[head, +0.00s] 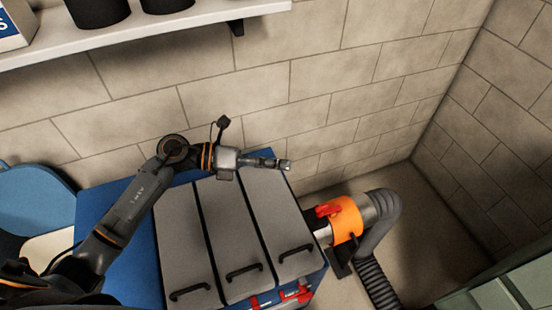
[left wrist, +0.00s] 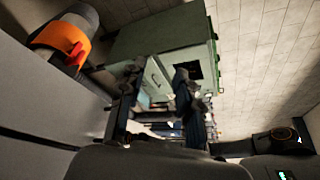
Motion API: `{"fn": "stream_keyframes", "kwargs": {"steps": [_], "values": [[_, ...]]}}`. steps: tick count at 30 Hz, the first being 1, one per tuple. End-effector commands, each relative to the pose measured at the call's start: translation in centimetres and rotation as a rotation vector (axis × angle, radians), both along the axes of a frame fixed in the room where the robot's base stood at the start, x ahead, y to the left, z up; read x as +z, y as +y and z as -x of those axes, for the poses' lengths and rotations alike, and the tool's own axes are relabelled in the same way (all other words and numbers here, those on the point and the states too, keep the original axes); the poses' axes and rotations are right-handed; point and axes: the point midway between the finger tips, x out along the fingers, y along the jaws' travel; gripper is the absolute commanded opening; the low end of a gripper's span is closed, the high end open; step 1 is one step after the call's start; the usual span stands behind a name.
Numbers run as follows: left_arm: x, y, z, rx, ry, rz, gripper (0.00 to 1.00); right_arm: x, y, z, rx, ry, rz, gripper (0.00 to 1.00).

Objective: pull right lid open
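The right lid (head: 268,215) is the rightmost of three long grey lids on a blue cabinet (head: 133,285). It lies flat, with a black bar handle (head: 296,251) near its front end. The middle lid (head: 232,240) and left lid (head: 184,250) also lie flat, with similar handles. My left gripper (head: 281,164) is above the far end of the right lid, pointing right, well away from the handle. In the left wrist view its fingers (left wrist: 161,98) stand apart with nothing held between them. My right gripper is not in view.
An orange collar (head: 346,219) with a red lever joins a grey hose (head: 375,245) right of the cabinet. A green cabinet (left wrist: 165,45) stands beyond, near the block wall. A white shelf (head: 170,31) hangs above. Red parts (head: 294,294) show at the cabinet front.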

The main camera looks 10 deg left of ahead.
Motion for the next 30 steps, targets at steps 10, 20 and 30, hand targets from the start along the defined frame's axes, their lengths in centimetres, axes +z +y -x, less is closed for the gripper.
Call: {"fn": "stream_keyframes", "kwargs": {"steps": [10, 20, 30], "values": [[-0.13, -0.29, -0.08, 0.0, 0.0, 0.0, 0.3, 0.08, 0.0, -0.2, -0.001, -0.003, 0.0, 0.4], [-0.11, -0.26, -0.07, 0.0, 0.0, 0.0, 0.0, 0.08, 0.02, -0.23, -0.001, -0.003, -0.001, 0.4], [-0.11, -0.26, -0.07, 0.0, 0.001, 0.0, 0.0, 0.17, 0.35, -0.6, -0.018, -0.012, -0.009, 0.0]]}}
